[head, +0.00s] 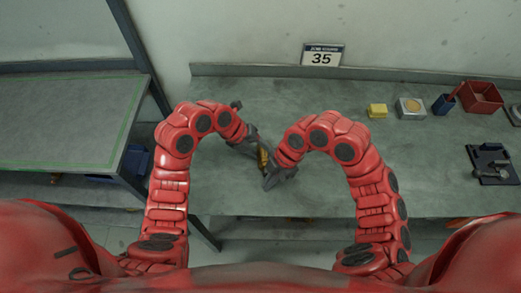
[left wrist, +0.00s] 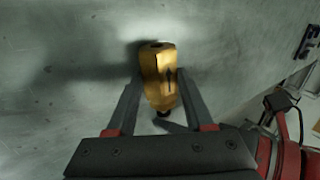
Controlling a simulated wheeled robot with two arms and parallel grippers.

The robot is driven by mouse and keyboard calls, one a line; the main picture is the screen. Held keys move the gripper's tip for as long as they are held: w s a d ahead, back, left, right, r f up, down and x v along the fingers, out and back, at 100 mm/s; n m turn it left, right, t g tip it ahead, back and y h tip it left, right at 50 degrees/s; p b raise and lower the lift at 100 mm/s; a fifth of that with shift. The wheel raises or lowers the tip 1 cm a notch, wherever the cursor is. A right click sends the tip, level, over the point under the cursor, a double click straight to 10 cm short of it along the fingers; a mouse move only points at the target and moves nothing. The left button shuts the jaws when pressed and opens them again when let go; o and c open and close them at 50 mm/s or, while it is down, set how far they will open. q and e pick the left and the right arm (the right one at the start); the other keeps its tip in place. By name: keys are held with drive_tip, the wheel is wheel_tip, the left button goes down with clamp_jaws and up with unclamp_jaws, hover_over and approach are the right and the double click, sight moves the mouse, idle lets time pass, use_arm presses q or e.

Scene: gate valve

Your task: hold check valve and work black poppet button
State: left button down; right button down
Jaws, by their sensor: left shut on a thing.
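The check valve is a brass-yellow body with a dark arrow on its side; it shows in the left wrist view (left wrist: 158,78) and as a small yellow piece in the head view (head: 263,158). My left gripper (head: 257,149) is shut on it, one finger on each side in the left wrist view (left wrist: 158,105). The black poppet button (left wrist: 163,113) shows at the valve's lower end. My right gripper (head: 268,178) is close below the valve in the head view. A dark tip lies near the button in the wrist view. The right jaw opening is too small to tell.
A grey workbench (head: 330,190) lies under both arms. A "35" sign (head: 322,56) stands behind.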

drive_tip(key=shift+s+d+f, duration=0.15)
drive_tip(key=shift+f, duration=0.15)
drive_tip(key=shift+s+d+f, duration=0.1)
drive_tip(key=shift+s+f, duration=0.1)
drive_tip(key=shift+s, duration=0.5)
drive_tip(key=shift+s+f, duration=0.2)
drive_tip(key=shift+s, duration=0.5)
wheel_tip(320, 180, up, 5)
drive_tip(key=shift+r, duration=0.1)
drive_tip(key=shift+w+r, duration=0.15)
drive_tip(key=shift+r, duration=0.55)
drive_tip(key=shift+w+r, duration=0.1)
drive_tip(key=shift+r, duration=0.6)
drive_tip(key=shift+w, duration=0.1)
idle(0.8)
